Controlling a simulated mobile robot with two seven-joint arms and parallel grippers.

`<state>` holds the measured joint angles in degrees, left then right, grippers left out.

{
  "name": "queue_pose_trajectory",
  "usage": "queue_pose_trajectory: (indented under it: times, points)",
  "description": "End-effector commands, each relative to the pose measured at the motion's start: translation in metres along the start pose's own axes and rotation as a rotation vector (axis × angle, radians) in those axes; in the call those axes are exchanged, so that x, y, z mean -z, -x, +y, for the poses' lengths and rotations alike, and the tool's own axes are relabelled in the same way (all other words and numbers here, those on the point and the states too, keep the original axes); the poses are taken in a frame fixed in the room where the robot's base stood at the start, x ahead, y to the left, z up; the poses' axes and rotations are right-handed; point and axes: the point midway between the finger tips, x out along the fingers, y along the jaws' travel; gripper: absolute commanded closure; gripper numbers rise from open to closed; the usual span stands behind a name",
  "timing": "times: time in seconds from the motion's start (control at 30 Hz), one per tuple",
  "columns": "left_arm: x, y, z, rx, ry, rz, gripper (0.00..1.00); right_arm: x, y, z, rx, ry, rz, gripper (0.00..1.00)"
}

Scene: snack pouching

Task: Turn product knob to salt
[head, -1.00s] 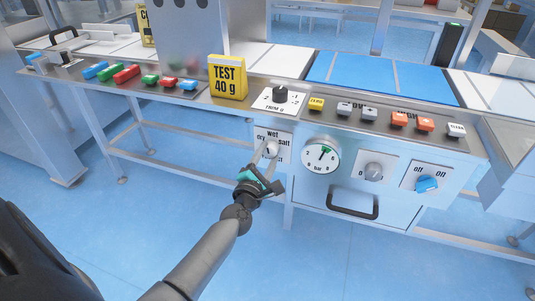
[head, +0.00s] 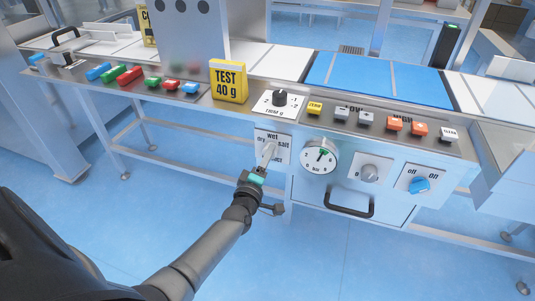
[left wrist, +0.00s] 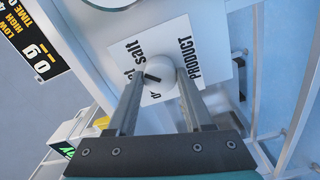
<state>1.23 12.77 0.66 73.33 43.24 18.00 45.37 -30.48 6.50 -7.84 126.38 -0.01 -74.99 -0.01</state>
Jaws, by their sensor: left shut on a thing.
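The product knob is a light grey, rounded knob (left wrist: 161,72) on a white label plate (head: 283,143) on the machine's front. My left gripper (head: 267,157) is shut on the knob, one finger on each side, which also shows in the left wrist view (left wrist: 158,88). In that view a short dark mark sits on the left part of the knob's face. I cannot tell exactly which word it points at. My right gripper is out of view.
A black drawer handle (head: 349,204) sticks out below. The floor in front is clear.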

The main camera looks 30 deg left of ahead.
Motion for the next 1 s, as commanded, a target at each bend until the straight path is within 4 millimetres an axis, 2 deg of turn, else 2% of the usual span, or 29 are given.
queue_pose_trajectory:
  times: [0.2, 0.43, 1.0]
  points:
    - [0.000, 0.000, 0.001, 0.001, -0.159, -0.002, 1.00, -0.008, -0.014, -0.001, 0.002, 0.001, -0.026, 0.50]
    - [0.000, 0.000, 0.000, 0.001, -0.266, -0.004, 1.00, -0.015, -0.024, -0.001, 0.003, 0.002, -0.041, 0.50]
    - [0.000, 0.000, 0.000, 0.000, -0.321, -0.004, 1.00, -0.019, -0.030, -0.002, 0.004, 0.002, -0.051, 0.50]
